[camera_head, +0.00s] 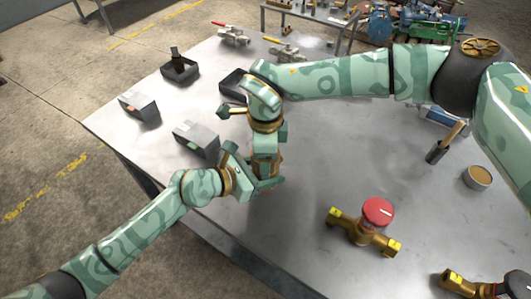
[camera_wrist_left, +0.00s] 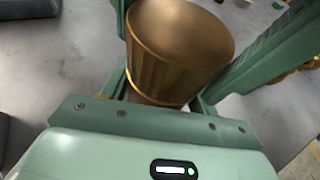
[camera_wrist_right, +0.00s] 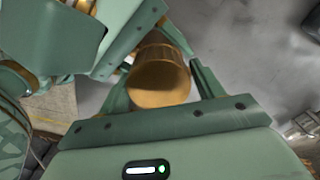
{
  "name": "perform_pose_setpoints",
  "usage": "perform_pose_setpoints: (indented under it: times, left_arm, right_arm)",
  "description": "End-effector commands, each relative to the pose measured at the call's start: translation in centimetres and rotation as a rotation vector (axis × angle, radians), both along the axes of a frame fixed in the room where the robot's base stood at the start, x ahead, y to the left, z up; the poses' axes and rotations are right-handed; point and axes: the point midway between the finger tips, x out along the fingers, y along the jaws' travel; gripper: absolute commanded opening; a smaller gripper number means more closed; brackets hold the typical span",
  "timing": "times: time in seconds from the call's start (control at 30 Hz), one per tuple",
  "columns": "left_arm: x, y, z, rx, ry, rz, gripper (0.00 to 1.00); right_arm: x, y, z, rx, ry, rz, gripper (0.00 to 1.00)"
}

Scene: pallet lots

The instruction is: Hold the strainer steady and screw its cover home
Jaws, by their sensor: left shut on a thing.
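My left gripper (camera_head: 258,178) comes in low from the left and is shut on a brass part, seemingly the strainer (camera_wrist_left: 180,50), with a finger on each side. My right gripper (camera_head: 266,155) points down from above at the same place. In the right wrist view its fingers stand on both sides of a round brass piece (camera_wrist_right: 160,80); whether they press on it I cannot tell. My left gripper shows close by at upper left there. In the head view my grippers hide most of the strainer. I cannot tell cover from body, or how they are joined.
A brass valve with a red knob (camera_head: 377,212) stands right of the grippers. A brush (camera_head: 446,143) and a round can (camera_head: 477,177) are at right. The table's front middle is clear.

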Motion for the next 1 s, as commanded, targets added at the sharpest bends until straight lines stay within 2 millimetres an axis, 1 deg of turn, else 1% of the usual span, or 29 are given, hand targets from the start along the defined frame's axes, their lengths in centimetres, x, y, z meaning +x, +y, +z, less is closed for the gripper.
perform_pose_setpoints:
  times: [0.03,0.07,0.33,0.47,0.57,0.8,0.9,1.0]
  left_arm:
    - [-0.1,-0.1,0.0,-0.001,0.001,-0.001,0.00]
    - [-0.1,-0.1,0.0,-0.001,0.001,-0.001,0.00]
    - [0.0,0.0,0.0,-0.001,0.002,0.000,0.00]
    - [0.0,0.0,0.0,-0.001,0.002,0.001,0.00]
    - [0.0,0.0,0.0,-0.001,0.002,0.001,0.00]
    - [0.0,0.0,0.0,-0.001,0.001,0.002,0.00]
    - [0.0,0.0,0.0,-0.001,0.001,0.002,0.00]
    - [0.0,0.0,0.0,-0.001,0.001,0.002,0.00]
  right_arm:
    - [0.0,0.0,0.0,0.000,0.000,0.000,0.81]
    - [0.0,0.0,0.0,0.000,0.000,0.001,0.85]
    - [0.0,0.0,0.1,-0.001,0.001,0.002,0.85]
    - [0.0,0.0,1.0,-0.001,0.000,0.002,0.85]
    - [0.1,0.0,2.7,0.000,-0.002,0.001,0.85]
    - [0.1,0.0,7.9,0.000,-0.003,0.001,0.85]
    - [0.1,0.0,9.7,-0.001,-0.003,0.002,0.85]
    - [0.1,0.0,10.9,-0.001,-0.001,0.001,0.85]
